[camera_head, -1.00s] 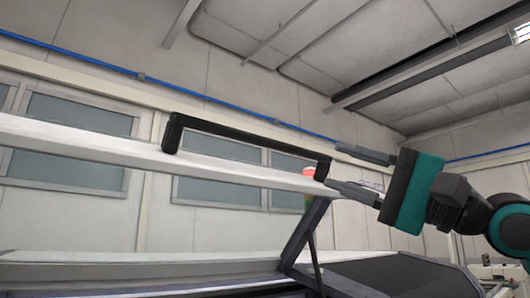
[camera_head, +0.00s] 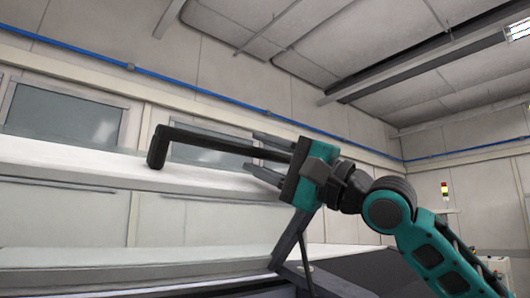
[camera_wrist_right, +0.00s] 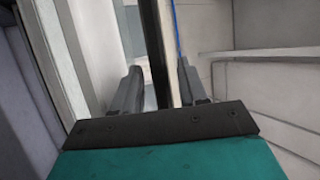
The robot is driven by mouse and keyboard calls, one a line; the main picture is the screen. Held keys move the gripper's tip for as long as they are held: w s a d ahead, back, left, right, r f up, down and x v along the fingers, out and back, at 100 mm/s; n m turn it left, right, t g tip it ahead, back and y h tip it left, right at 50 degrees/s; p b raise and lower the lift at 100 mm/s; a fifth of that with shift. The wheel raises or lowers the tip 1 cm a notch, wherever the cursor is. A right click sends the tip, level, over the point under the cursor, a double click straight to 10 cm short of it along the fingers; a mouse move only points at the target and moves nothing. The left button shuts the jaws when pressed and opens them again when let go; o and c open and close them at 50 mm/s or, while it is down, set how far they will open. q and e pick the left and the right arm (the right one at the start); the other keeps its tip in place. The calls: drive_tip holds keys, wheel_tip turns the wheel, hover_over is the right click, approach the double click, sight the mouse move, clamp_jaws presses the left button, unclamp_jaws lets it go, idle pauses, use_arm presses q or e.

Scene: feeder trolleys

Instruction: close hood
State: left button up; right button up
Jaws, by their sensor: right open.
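The hood is a raised white panel (camera_head: 75,163) crossing the left and middle of the head view. A black bar handle (camera_head: 205,143) stands out from its front edge. My right gripper (camera_head: 253,151), teal and grey, is at the handle's right part, open, with one finger above the bar and one below. In the right wrist view, a dark bar, apparently the handle (camera_wrist_right: 152,45), runs between the two open fingers (camera_wrist_right: 155,88). Contact with the bar cannot be made out. The handle's right end is hidden behind my gripper. My left gripper is not in view.
A white lower body (camera_head: 130,262) lies under the hood, with a dark support strut (camera_head: 295,240) rising at its right. A signal tower (camera_head: 444,190) stands far right. Windows (camera_head: 65,115) and a blue wall pipe (camera_head: 200,88) are behind. There is open space right of the hood.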

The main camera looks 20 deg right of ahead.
clamp_jaws()
idle(0.3)
idle(0.3)
